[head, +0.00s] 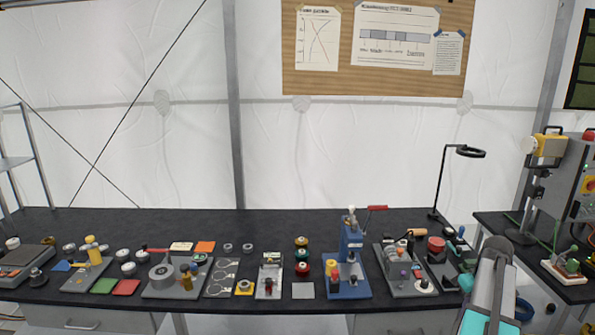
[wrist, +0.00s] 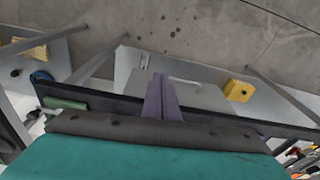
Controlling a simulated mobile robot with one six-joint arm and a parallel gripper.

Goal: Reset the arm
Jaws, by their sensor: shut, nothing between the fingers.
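My gripper (wrist: 162,98) shows in the wrist view as two purple-grey fingers held together, with nothing between them. It points past a dark table edge toward the grey floor. In the head view my arm stands at the lower right, in front of the gap between the long bench and the side table. My gripper's fingertips cannot be made out in that view.
The long black bench (head: 120,222) carries several tools and small parts. A side table (head: 490,222) with equipment is at the right. The wrist view shows a yellow object (wrist: 239,91) below.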

